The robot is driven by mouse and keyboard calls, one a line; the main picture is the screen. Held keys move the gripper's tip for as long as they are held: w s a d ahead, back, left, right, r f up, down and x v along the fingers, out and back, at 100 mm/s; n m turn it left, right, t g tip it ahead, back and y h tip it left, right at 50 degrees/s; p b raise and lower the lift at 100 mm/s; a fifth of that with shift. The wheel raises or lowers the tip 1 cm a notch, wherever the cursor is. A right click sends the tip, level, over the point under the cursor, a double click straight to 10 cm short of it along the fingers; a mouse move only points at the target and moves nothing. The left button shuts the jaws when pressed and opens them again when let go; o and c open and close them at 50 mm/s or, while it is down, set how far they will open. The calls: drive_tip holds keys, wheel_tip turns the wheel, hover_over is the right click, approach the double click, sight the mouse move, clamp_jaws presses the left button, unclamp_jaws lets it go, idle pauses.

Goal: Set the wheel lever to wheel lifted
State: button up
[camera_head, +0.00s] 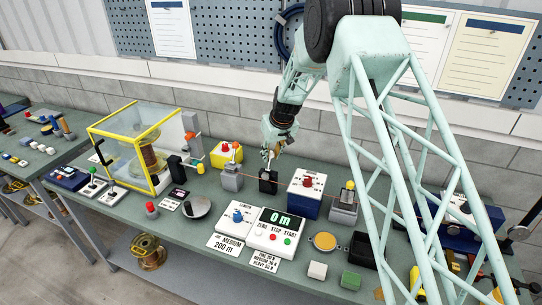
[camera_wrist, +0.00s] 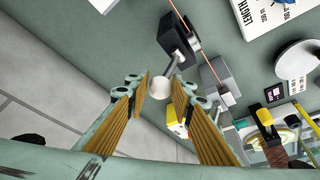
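A small black block (camera_wrist: 176,38) on the bench carries a short grey lever arm (camera_wrist: 170,68) ending in a pale round knob (camera_wrist: 160,88); this appears to be the wheel lever. In the head view the black block (camera_head: 268,184) stands near the back wall, its lever mostly hidden by my gripper (camera_head: 271,152). In the wrist view my gripper (camera_wrist: 157,86) is open, with the knob between its two fingertips. A gap seems to show on each side of the knob, and I cannot tell whether either finger touches it. The lever's labels are not readable.
An orange wire (camera_head: 252,177) runs past the block. A grey stand (camera_head: 231,180) is at its left and a blue-white box with a red knob (camera_head: 306,190) at its right. A yellow-framed guard (camera_head: 125,150) stands farther left. A counter panel (camera_head: 278,232) is in front.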

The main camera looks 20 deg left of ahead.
clamp_jaws()
